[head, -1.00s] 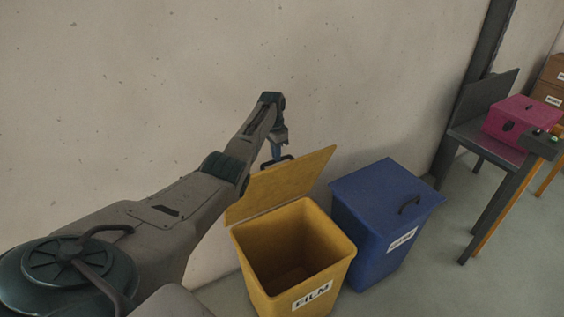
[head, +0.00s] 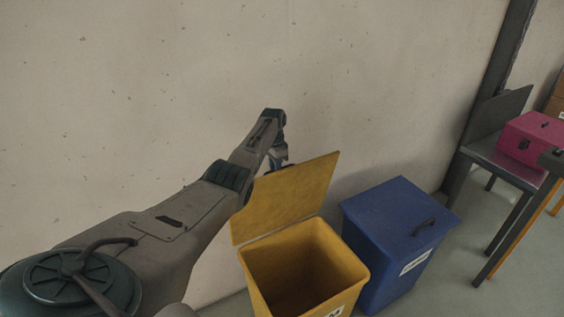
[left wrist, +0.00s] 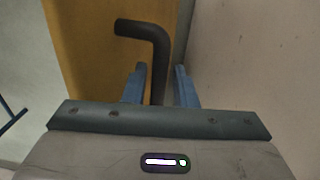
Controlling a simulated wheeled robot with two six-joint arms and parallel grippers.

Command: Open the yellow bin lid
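The yellow bin (head: 310,265) stands on the floor with its mouth open and its inside in view. Its yellow lid (head: 290,195) is raised on its hinge edge and stands steeply up, leaning toward the wall. My left gripper (head: 278,163) is behind the lid, its tips partly hidden by it. In the left wrist view, the dark lid handle (left wrist: 157,60) lies between the two blue fingers of my left gripper (left wrist: 161,80). Narrow gaps show beside the handle, so the fingers look open around it. My right gripper is out of view.
A blue bin (head: 395,240) with its lid closed stands close on the right of the yellow bin. A pink box (head: 525,140) sits on a grey table farther right. The wall (head: 370,80) is close behind the bins and my left arm.

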